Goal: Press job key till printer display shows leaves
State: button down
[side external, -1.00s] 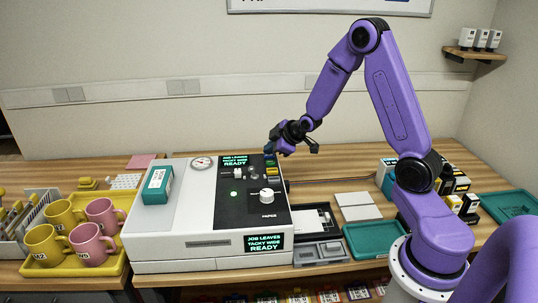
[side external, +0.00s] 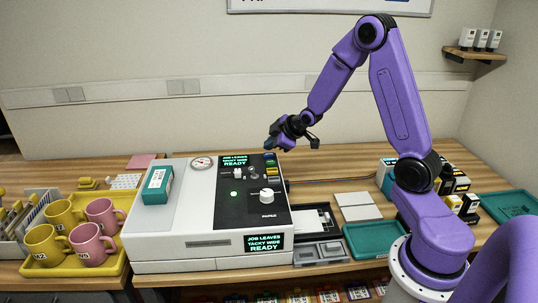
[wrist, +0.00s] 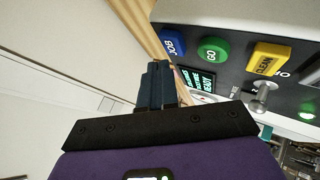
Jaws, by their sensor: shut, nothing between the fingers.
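The printer (side external: 155,246) is a white and black box on the bench. Its top display (side external: 233,160) and front display (side external: 264,243) show "JOB LEAVES, TACKY WIDE, READY" in green. The blue job key (wrist: 172,42) is at the end of a key row, beside the green GO key (wrist: 213,50) and yellow CLEAN key (wrist: 268,58). My gripper (side external: 268,146) is shut and empty, above the job key and apart from it. Its fingertips show in the wrist view (wrist: 157,66).
A teal box (side external: 157,184) lies on the printer's left side. A paper knob (side external: 266,196) and a lever stand on its black panel. A yellow tray (side external: 116,274) of mugs is at left; a teal tray (side external: 369,242) is at right.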

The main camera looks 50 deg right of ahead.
aim_at(271, 155)
jog(key=shift+r, duration=2.55)
jog(key=shift+a, duration=0.1)
jog(key=s+a+n+g+y, duration=0.2)
jog(key=s+a+g, duration=0.2)
jog(key=s+a, duration=1.25)
jog(key=s+a+n+g, duration=0.1)
jog(key=s+g, duration=0.1)
jog(key=s, duration=0.8)
jog(key=s+a+r+n+g+h, duration=0.1)
jog(key=s+a+g, duration=0.1)
jog(key=s, duration=0.7)
jog(key=shift+s+r+g, duration=0.3)
jog(key=shift+s+g, duration=0.05)
jog(key=shift+g, duration=0.15)
